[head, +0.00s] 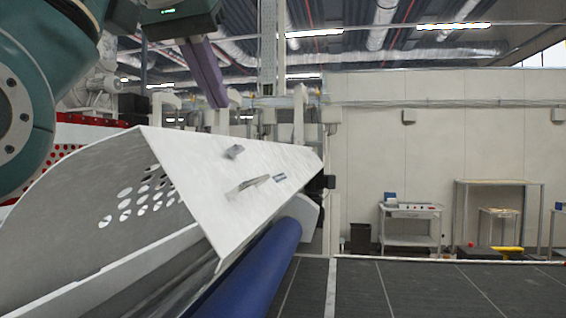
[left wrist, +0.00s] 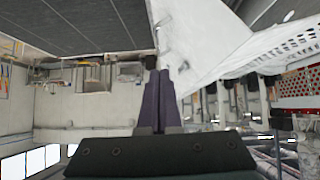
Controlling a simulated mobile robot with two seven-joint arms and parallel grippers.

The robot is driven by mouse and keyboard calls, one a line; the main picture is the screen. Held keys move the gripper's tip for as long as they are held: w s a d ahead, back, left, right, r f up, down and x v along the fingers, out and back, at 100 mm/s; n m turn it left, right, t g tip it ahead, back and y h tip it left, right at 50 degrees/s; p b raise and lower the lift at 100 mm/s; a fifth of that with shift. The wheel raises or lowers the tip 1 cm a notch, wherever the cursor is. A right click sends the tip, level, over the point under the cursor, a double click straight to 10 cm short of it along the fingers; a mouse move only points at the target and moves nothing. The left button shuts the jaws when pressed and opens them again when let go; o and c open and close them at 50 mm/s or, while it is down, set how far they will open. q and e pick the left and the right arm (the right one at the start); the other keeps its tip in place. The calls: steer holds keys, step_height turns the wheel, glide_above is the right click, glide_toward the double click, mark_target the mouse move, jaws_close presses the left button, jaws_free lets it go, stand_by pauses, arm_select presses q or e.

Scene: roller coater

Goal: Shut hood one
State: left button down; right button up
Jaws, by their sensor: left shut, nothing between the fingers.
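The hood (head: 235,185) is a pale metal cover with rows of round holes in its curved side. In the head view it stands raised and tilted over a blue roller (head: 255,270), with handle-like fittings on its sloping face. My left gripper (head: 217,103) hangs from the upper left, above and behind the hood's upper edge in the picture. Its purple fingers are shut with nothing between them. In the left wrist view the shut fingers (left wrist: 164,75) point toward the hood (left wrist: 205,40), which shows upside down; I cannot tell whether they touch it. My right gripper is not in view.
A dark conveyor-like floor surface (head: 430,285) lies right of the roller. A red perforated panel (head: 70,130) is behind the hood at left. A white side table (head: 410,225) and a taller table (head: 500,185) stand by the far wall.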

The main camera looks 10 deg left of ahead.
arm_select(q)
steer(key=shift+s+f+p+x, duration=0.1)
steer(key=shift+s+f+x, duration=0.3)
steer(key=shift+x, duration=1.65)
steer(key=shift+s+f+p+x, duration=0.1)
steer(key=shift+s+f+x, duration=0.25)
steer(key=shift+x, duration=1.7)
steer(key=shift+s+f+p+x, duration=0.1)
steer(key=shift+s+f+x, duration=0.25)
steer(key=shift+x, duration=1.75)
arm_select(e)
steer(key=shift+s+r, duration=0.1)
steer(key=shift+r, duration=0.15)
arm_select(q)
steer(key=shift+w+f, duration=0.1)
